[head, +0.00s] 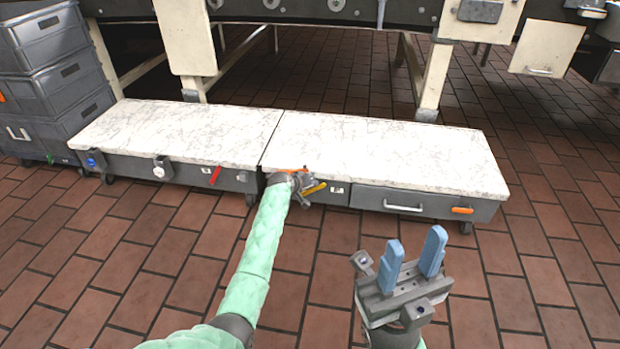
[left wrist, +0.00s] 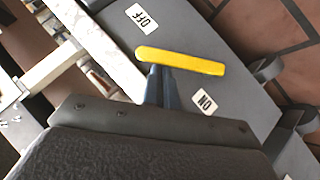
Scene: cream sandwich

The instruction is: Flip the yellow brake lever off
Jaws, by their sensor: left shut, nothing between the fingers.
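The yellow brake lever (head: 314,188) is on the front side of the cart, near the middle in the head view. In the left wrist view the lever (left wrist: 185,61) lies between an OFF label (left wrist: 142,16) and an ON label (left wrist: 205,102). My left gripper (left wrist: 160,72) is shut and empty, its fingertips right at the lever on the ON label's side; I cannot tell whether they touch. In the head view my left gripper (head: 302,183) is at the lever, its fingertips hard to make out. My right gripper (head: 416,238) is open and empty above the brick floor.
Two low carts with white marbled tops stand side by side, the left cart (head: 180,130) and the right cart (head: 390,150). The right cart has a drawer handle (head: 403,207) and an orange part (head: 462,210). Grey crates (head: 45,40) stack at the left. The foreground floor is clear.

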